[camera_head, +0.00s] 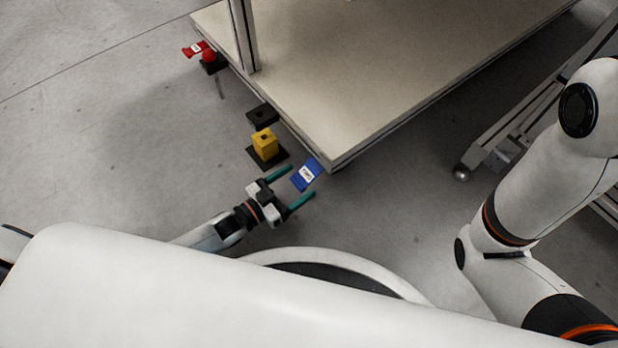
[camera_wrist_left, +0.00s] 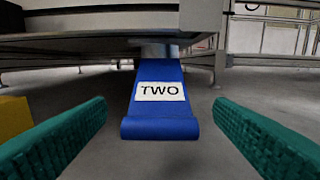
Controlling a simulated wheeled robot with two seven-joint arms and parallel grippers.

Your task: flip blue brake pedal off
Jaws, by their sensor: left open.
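The blue brake pedal (camera_head: 307,174) sticks out from under the near corner of the cart. In the left wrist view the pedal (camera_wrist_left: 160,118) carries a white label reading "TWO" and slopes down toward the camera. My left gripper (camera_head: 292,186) is open, with its teal fingers on either side of the pedal's near end. In the wrist view the fingers (camera_wrist_left: 158,136) are apart from the pedal, with a gap on both sides. My right gripper is outside both views; only my right arm shows at the right of the head view.
The cart's beige platform (camera_head: 370,70) lies beyond the pedal. A yellow block (camera_head: 265,143) on a black base stands left of the pedal. A red pedal (camera_head: 196,49) is at the cart's far left corner. A metal frame with a caster (camera_head: 461,172) stands at right. Grey floor is clear between.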

